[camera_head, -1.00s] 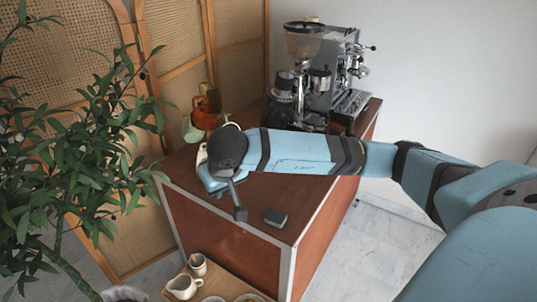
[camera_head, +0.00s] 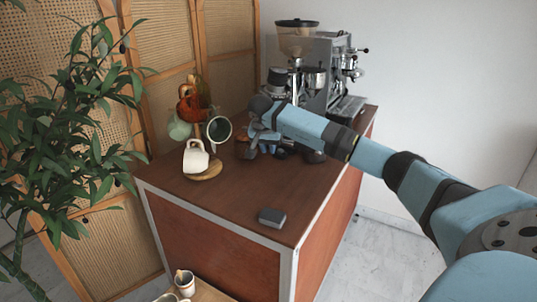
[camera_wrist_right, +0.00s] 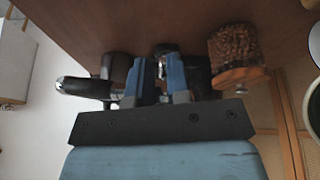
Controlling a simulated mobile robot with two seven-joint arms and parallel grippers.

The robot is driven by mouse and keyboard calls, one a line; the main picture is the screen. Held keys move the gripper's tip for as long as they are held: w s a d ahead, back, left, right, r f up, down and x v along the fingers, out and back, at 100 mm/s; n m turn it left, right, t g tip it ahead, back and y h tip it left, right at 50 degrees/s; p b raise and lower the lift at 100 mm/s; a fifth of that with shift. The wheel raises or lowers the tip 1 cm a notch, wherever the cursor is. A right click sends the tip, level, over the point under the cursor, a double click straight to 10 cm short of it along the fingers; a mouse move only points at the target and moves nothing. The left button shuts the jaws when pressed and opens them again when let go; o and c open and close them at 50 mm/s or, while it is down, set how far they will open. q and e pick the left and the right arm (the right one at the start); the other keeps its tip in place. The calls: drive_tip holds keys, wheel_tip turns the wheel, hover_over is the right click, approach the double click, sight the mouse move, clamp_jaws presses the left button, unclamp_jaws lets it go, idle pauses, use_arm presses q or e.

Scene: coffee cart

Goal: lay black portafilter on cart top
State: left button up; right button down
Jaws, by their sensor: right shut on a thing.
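My right gripper (camera_head: 262,130) is low over the cart top (camera_head: 235,200), in front of the grinder. In the right wrist view its two blue fingers (camera_wrist_right: 162,80) are close together on a dark and metal thing, which I take to be the black portafilter (camera_wrist_right: 84,88). Its black handle with a bright metal collar sticks out to the left of the fingers. The fingers hide the rest, so I cannot tell whether it touches the cart top. My left gripper is not in view.
A jar of coffee beans (camera_wrist_right: 237,55) stands close beside the fingers. A mug tree with a white mug (camera_head: 196,158) stands to the left. The grinder (camera_head: 296,45) and espresso machine (camera_head: 345,70) are behind. A small grey block (camera_head: 272,217) lies near the front edge; the front middle is clear.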

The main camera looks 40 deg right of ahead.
wheel_tip(320, 180, down, 6)
drive_tip(key=b, duration=0.4)
drive_tip(key=shift+r+b, duration=0.25)
drive_tip(key=shift+b, duration=0.15)
drive_tip(key=shift+f, duration=0.25)
drive_tip(key=shift+d+f, duration=0.1)
drive_tip(key=shift+f, duration=0.9)
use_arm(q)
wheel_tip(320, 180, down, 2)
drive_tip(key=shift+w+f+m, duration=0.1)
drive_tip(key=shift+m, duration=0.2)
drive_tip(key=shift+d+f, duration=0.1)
use_arm(e)
drive_tip(key=shift+f, duration=0.3)
